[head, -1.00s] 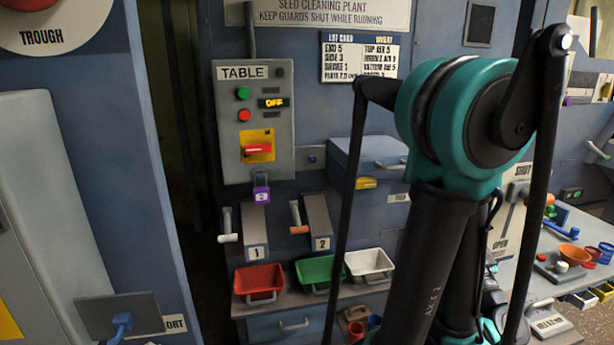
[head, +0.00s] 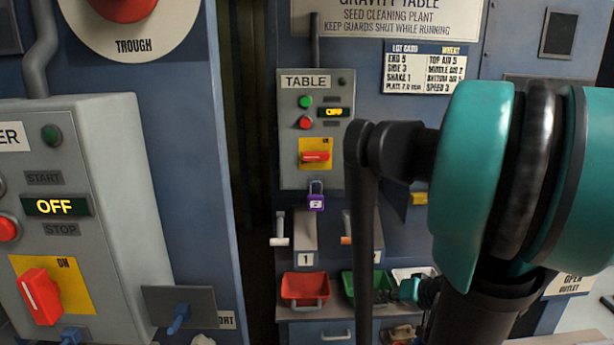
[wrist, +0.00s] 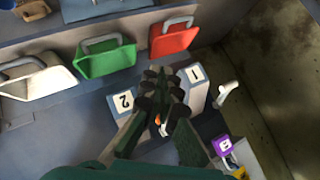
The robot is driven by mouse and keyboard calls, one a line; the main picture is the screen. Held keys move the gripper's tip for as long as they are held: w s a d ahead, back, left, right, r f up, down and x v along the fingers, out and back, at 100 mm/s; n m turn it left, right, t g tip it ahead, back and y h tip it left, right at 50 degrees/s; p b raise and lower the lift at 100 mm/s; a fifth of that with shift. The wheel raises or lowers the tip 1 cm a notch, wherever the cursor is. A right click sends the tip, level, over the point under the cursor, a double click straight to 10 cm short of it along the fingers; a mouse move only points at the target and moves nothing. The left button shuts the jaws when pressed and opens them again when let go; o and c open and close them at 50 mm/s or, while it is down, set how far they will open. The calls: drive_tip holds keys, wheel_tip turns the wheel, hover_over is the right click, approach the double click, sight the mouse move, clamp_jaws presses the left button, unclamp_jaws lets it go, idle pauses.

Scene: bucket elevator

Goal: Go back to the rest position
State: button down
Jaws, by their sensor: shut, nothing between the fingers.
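My gripper (wrist: 163,90) shows in the wrist view with its dark fingers together and nothing between them. It appears over the front of the gravity table cabinet, near the slide blocks marked 1 (wrist: 194,74) and 2 (wrist: 123,101). The red bin (wrist: 173,38) and green bin (wrist: 105,58) lie beyond the fingertips. In the head view, my teal and black arm fills the right side. It hides part of the cabinet, and a small teal part of it shows low beside the green bin (head: 358,284).
The red bin (head: 305,287) and white bin (head: 414,274) stand on the ledge. A grey control box (head: 90,200), also OFF, stands close at left. A dark gap (head: 248,150) separates the cabinets.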

drive_tip(key=s+f+n+g+h, duration=0.1)
drive_tip(key=s+f+g+h, duration=0.2)
drive_tip(key=s+f+h, duration=0.1)
drive_tip(key=shift+s+a+f+n+g+h, duration=0.25)
drive_tip(key=shift+a+f+n+g+h, duration=0.2)
drive_tip(key=shift+h, duration=0.45)
drive_tip(key=shift+d, duration=0.1)
idle(0.4)
